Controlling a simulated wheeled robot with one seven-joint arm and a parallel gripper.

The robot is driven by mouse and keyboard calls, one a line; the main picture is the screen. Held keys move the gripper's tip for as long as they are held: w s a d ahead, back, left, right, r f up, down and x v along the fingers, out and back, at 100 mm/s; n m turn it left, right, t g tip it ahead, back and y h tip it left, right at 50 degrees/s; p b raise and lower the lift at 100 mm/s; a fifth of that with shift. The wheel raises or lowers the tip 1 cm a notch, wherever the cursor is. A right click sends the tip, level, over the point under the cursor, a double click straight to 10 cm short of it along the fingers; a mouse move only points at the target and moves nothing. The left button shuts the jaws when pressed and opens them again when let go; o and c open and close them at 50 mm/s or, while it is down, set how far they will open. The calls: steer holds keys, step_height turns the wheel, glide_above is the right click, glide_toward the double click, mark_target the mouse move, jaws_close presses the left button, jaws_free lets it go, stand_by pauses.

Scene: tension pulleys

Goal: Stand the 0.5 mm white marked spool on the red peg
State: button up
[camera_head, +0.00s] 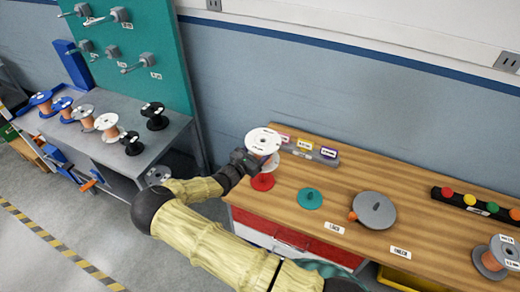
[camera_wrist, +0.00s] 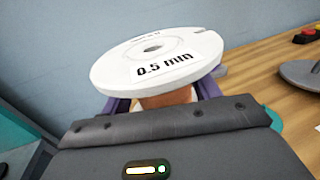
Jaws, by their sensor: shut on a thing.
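The white spool (camera_head: 264,140) is held upright in my gripper (camera_head: 255,162) above the bench's left end. In the wrist view its white top flange (camera_wrist: 155,60) reads "0.5 mm", and a copper-coloured winding (camera_wrist: 168,97) shows below. My gripper (camera_wrist: 165,105) is shut around the winding between the flanges. The red peg's round base (camera_head: 262,182) lies on the wooden bench just below the spool. The spool and gripper hide part of the space above it, so the gap to the peg is hard to judge.
A teal peg base (camera_head: 310,199) and a grey disc (camera_head: 374,210) stand to the right on the wooden bench (camera_head: 345,180). A labelled block (camera_head: 315,152) is close behind the spool. Several spools stand on the grey table (camera_head: 90,150). Another spool (camera_head: 496,258) is far right.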

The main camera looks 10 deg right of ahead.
steer(key=shift+f, duration=0.1)
stand_by(0.8)
steer(key=shift+f+b, duration=0.3)
steer(key=shift+f, duration=0.05)
steer(key=shift+f+b, duration=0.6)
steer(key=shift+f, duration=0.5)
stand_by(0.6)
steer(key=shift+f, duration=0.35)
steer(key=shift+f+b, duration=0.85)
steer(key=shift+f, duration=0.25)
stand_by(0.5)
steer(key=shift+f, duration=0.35)
steer(key=shift+f+b, duration=1.85)
steer(key=shift+f, duration=0.7)
